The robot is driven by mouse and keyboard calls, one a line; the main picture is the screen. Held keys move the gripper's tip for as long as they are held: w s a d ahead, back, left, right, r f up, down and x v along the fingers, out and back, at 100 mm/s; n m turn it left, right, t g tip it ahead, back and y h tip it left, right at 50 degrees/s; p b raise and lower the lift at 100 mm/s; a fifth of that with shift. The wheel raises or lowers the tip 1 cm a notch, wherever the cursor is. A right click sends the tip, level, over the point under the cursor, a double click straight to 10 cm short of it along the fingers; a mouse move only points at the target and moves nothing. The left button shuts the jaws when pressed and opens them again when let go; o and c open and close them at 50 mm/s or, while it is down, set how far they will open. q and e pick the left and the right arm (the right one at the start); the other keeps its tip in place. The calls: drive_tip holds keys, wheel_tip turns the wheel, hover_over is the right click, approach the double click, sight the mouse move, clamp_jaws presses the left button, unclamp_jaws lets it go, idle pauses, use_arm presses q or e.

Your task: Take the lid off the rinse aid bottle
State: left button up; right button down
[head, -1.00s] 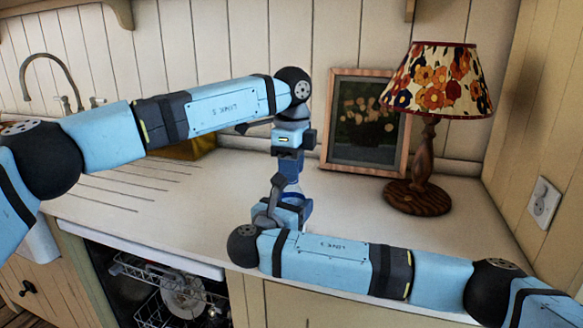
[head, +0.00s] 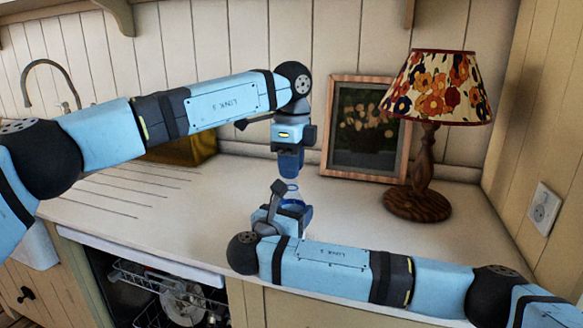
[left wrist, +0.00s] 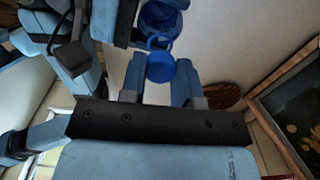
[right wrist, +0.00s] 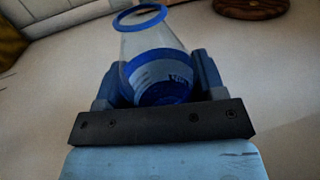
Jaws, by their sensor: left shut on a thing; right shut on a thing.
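The rinse aid bottle (right wrist: 150,55) stands upright on the counter, clear with a blue label and a blue ring at its open neck. In the head view its neck (head: 293,187) shows above my right gripper (head: 292,212), which is shut around its body. My right gripper's fingers (right wrist: 155,85) sit on both sides of the bottle in the right wrist view. My left gripper (head: 290,166) is directly above, shut on the blue lid (left wrist: 160,68). The lid is apart from the bottle, with a gap between them. The left gripper's fingers mostly hide the lid in the head view.
A floral lamp (head: 430,120) and a framed picture (head: 366,128) stand behind to the right. A yellow-brown object (head: 185,148) is behind the left arm. A sink tap (head: 50,80) is far left. The open dishwasher (head: 150,285) is below the counter (head: 120,195).

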use_arm(q)
drive_tip(key=shift+r, duration=2)
use_arm(e)
drive_tip(key=shift+c, duration=0.7)
unclamp_jaws()
